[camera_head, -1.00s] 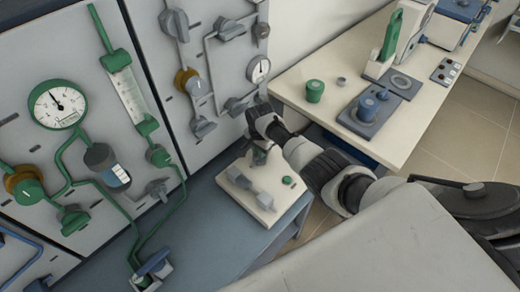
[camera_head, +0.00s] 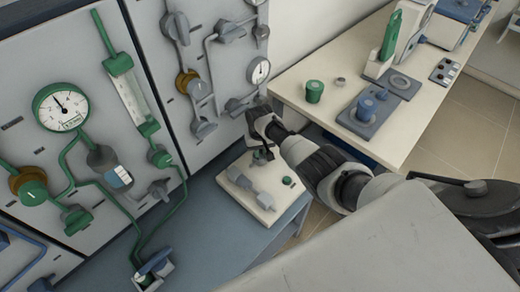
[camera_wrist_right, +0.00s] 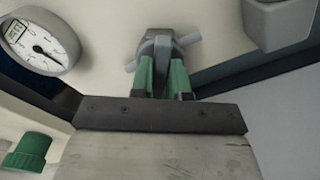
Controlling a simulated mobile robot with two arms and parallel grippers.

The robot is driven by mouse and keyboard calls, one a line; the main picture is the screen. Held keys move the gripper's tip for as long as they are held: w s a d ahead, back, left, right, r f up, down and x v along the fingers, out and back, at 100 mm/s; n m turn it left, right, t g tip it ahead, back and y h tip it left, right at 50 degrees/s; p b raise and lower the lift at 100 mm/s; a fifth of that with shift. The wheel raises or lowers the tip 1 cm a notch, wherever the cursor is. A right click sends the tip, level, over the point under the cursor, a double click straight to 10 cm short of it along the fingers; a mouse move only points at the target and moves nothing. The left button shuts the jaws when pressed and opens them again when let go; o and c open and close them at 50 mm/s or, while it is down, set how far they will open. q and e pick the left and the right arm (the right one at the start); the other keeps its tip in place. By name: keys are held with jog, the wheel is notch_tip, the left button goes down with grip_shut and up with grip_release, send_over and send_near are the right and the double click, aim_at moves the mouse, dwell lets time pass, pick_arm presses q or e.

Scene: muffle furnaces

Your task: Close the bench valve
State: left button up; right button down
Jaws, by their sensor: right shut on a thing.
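The bench valve assembly shows in the head view as a pale board (camera_head: 276,212) with grey fittings (camera_head: 240,178) on the blue-grey bench. My right gripper (camera_head: 263,157) is over the back edge of this board, pointing down. In the right wrist view its two green fingertips (camera_wrist_right: 163,76) are shut on a grey valve handle (camera_wrist_right: 160,45) with stubs sticking out at its sides. The fingers and wrist hide part of the handle in the head view, so its exact angle is hard to tell. My left gripper is out of view.
A wall panel with a round gauge (camera_head: 61,106), green pipes and several grey valves stands at the left, close to my right wrist. The front bench is mostly clear.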

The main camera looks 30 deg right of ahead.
aim_at(260, 151)
jog(key=n, duration=0.3)
jog(key=shift+n, duration=2)
jog(key=c, duration=1.1)
grip_release()
jog(key=shift+r, duration=0.1)
jog(key=shift+r, duration=0.35)
notch_tip(260, 151, up, 10)
jog(key=p, duration=0.1)
